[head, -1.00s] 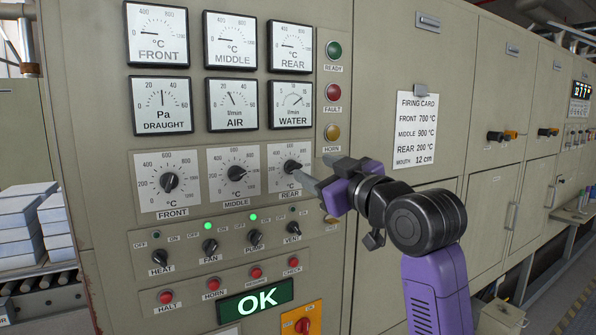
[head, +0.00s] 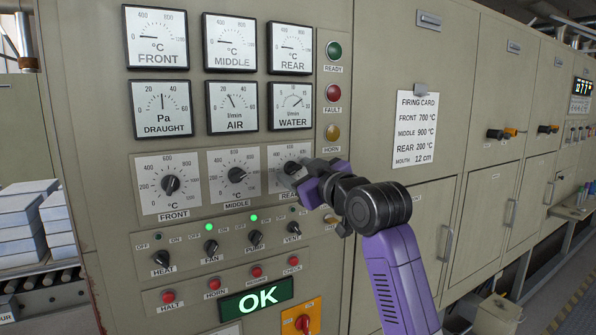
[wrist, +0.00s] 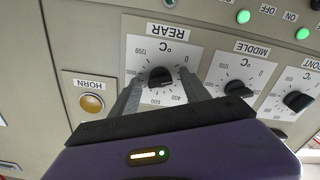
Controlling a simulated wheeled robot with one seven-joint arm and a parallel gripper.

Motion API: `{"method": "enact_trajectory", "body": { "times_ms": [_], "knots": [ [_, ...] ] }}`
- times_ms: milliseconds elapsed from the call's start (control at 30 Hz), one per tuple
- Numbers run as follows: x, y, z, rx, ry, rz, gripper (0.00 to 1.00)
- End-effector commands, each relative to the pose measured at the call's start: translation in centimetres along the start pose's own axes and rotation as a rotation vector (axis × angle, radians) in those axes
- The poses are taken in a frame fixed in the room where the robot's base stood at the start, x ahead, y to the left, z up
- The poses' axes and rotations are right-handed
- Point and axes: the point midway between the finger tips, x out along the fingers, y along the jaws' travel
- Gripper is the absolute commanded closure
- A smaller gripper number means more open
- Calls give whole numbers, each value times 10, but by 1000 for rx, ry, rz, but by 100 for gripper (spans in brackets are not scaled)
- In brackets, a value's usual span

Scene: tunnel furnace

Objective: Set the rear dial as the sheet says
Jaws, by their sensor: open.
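The rear dial (head: 291,167) is a black knob on a white scale plate marked REAR, at the right end of a row of dials on the beige panel. My gripper (head: 308,176) is at this dial and partly covers its plate in the head view. In the wrist view the rear dial (wrist: 160,77) sits between the two open fingers (wrist: 158,92), which stand on either side of it. I cannot tell whether they touch it. The firing card (head: 416,128) reads FRONT 700 °C, MIDDLE 900 °C, REAR 200 °C, MOUTH 12 cm.
The middle dial (head: 236,175) and front dial (head: 171,185) are left of the rear dial. An amber horn lamp (head: 332,132) is close above my gripper; switches such as the vent switch (head: 293,228) are below. A green OK display (head: 256,301) is lit.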

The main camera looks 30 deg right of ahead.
Motion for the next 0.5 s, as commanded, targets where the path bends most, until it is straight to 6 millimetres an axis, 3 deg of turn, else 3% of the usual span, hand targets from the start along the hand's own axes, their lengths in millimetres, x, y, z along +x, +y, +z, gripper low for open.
{"method": "enact_trajectory", "body": {
  "times_ms": [100, 367, 500],
  "knots": [
    [0, 0, 0, 0, 0, 0, 47],
    [0, 0, 0, 0, 0, 0, 98],
    [0, 0, -1, 13, 0, -1, 100]
  ]
}}
